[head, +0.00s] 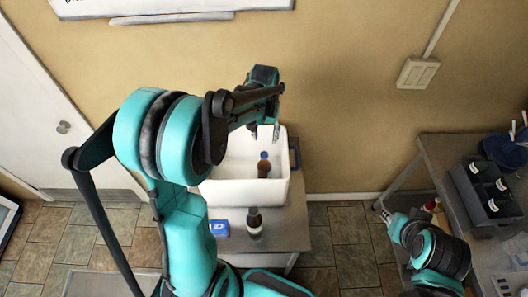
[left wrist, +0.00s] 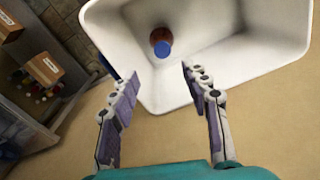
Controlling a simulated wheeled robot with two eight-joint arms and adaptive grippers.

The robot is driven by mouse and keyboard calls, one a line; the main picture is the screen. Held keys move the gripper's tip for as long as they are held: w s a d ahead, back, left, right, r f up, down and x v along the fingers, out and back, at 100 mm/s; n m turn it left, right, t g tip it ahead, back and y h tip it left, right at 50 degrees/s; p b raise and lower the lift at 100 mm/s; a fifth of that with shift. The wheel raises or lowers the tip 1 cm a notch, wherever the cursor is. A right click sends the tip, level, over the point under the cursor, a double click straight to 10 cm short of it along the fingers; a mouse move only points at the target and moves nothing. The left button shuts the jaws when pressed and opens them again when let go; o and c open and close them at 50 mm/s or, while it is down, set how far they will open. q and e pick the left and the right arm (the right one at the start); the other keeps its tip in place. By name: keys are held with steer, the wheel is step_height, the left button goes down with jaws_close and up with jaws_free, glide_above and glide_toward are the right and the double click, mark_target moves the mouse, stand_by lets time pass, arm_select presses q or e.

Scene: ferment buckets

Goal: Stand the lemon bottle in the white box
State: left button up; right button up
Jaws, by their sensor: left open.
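The white box (head: 222,191) stands on a small grey table. A brown bottle with a blue cap (head: 264,166) stands inside it, near its right side. The left wrist view shows this bottle from above, with its blue cap (left wrist: 164,49) in front of the open fingers. My left gripper (head: 264,133) is open and empty, above the box's back rim; it also shows in the left wrist view (left wrist: 160,76). A dark bottle with a pale label (head: 254,222) stands on the table in front of the box. I cannot read which bottle is lemon. My right gripper (head: 384,212) is at the lower right.
A small blue item (head: 219,227) lies on the table beside the dark bottle. At the right, a grey bench (head: 440,150) holds a dark crate (head: 488,205) with several bottles and a blue container (head: 505,150). Tiled floor separates the table and bench.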

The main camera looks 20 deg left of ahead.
arm_select(q)
steer(key=s+d+r+m+t, duration=0.1)
steer(key=s+d+r+t, duration=0.2)
steer(key=s, duration=0.5)
steer(key=s+d+r+m+t, duration=0.1)
steer(key=s+d+r+t, duration=0.2)
steer(key=s+r, duration=0.3)
steer(key=shift+s+d+t, duration=0.4)
steer(key=shift+s+d, duration=0.15)
steer(key=shift+s, duration=0.65)
